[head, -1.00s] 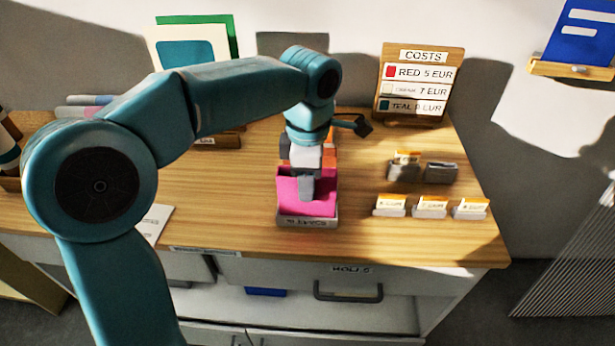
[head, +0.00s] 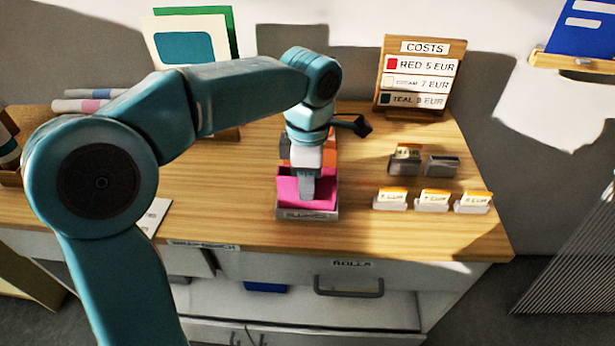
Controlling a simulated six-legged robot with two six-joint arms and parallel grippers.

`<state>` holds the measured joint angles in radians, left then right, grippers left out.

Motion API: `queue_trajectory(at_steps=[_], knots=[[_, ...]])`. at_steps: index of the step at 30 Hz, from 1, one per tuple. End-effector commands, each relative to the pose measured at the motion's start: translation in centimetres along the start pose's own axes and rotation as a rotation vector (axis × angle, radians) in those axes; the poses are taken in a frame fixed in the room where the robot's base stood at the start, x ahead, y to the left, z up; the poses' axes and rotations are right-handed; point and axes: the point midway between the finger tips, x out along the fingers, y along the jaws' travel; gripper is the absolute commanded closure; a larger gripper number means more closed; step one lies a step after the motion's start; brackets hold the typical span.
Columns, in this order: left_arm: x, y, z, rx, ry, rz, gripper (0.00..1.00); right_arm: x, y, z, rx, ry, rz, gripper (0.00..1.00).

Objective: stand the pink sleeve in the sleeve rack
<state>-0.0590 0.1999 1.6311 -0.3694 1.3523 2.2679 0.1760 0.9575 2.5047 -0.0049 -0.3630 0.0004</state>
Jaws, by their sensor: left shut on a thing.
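The pink sleeve (head: 290,188) stands roughly upright in the front of the sleeve rack (head: 307,214), a low grey holder with a label on its front. Its lower edge is hidden behind the rack's front wall. My left gripper (head: 307,188) points down from above and is shut on the pink sleeve, with one finger in front of it. An orange sleeve (head: 331,150) shows behind the pink one, partly hidden by my wrist. My right gripper is not in view.
Small card holders (head: 433,201) stand to the right on the wooden tabletop (head: 230,200). A costs board (head: 420,78) stands at the back right. Rolls (head: 90,99) lie at the left. The table is clear just left of the rack.

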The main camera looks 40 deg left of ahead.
Motion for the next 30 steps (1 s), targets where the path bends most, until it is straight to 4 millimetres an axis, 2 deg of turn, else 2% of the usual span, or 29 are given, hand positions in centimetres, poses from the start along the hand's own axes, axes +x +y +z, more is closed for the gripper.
queue_trajectory(at_steps=[7,8,10,11,19,22,26,30], knots=[[-0.1,0.0,0.0,0.0,0.0,0.0,1.0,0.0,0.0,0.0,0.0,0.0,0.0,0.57],[-0.1,0.0,0.0,0.0,0.0,0.0,0.61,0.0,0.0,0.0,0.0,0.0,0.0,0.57],[-0.1,0.0,0.0,0.0,0.0,0.0,0.38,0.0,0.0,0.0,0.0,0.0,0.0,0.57],[-0.1,0.0,0.0,0.0,0.0,0.0,0.34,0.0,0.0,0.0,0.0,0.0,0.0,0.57],[-0.1,0.0,0.0,0.0,0.0,0.0,0.34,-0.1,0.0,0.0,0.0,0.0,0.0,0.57],[-0.8,0.0,0.0,0.0,0.0,0.001,0.34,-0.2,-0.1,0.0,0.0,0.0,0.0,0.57],[-3.3,0.0,0.1,0.001,-0.003,0.003,0.34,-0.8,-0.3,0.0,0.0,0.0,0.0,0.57],[-7.2,0.1,0.1,0.001,-0.003,0.003,0.34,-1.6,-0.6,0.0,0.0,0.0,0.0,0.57]])
